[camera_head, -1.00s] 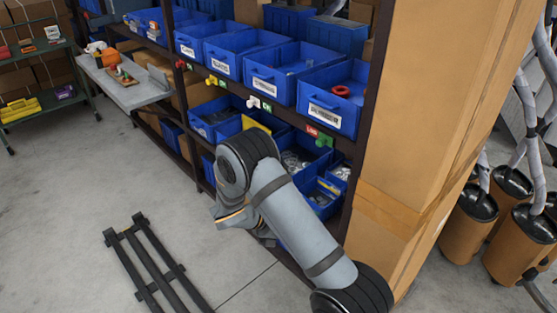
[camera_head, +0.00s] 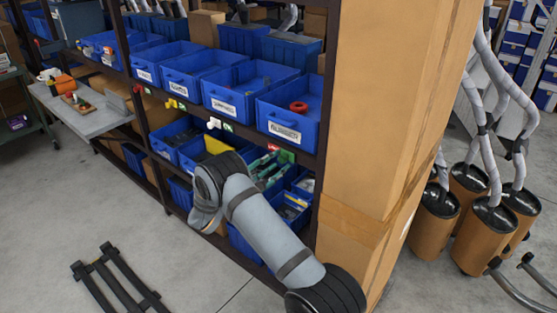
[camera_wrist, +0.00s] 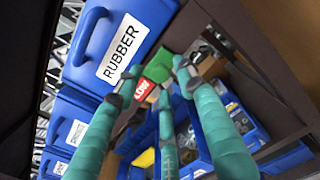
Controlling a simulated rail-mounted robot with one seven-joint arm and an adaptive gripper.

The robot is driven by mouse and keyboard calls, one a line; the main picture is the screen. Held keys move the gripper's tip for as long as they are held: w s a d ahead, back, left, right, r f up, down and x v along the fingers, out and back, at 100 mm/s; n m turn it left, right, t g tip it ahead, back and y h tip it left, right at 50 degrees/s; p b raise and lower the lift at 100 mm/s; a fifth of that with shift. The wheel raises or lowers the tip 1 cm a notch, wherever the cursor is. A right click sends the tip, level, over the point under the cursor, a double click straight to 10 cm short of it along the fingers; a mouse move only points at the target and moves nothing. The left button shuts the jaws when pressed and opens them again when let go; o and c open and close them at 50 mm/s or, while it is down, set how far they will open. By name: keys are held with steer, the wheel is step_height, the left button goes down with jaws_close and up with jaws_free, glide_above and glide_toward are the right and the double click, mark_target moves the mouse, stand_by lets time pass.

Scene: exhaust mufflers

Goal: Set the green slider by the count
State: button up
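The green slider (camera_head: 286,156) sits on the rail below the front right blue bin (camera_head: 290,122), labelled RUBBER. A red LOW tag (camera_head: 273,147) shows just left of the slider. One red ring (camera_head: 298,107) is visible in that bin; its deeper inside is hidden. My gripper (camera_head: 274,166) reaches its teal fingers toward the slider from below. In the wrist view the gripper (camera_wrist: 158,80) has its fingers spread, with the LOW tag (camera_wrist: 144,89) and a green patch of the slider (camera_wrist: 157,70) seen between their tips. I cannot tell whether a finger touches the slider.
White (camera_head: 214,123) and yellow (camera_head: 174,103) sliders sit along the same rail. Lower blue bins stand beneath. A dark shelf post and a tall cardboard stack (camera_head: 370,130) stand close on the right. Mufflers (camera_head: 436,215) stand beyond. Floor at left is open, apart from a black frame (camera_head: 115,280).

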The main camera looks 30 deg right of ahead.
steer(key=shift+x, duration=0.95)
steer(key=shift+c, duration=1.3)
steer(key=shift+w, duration=0.1)
jaws_close()
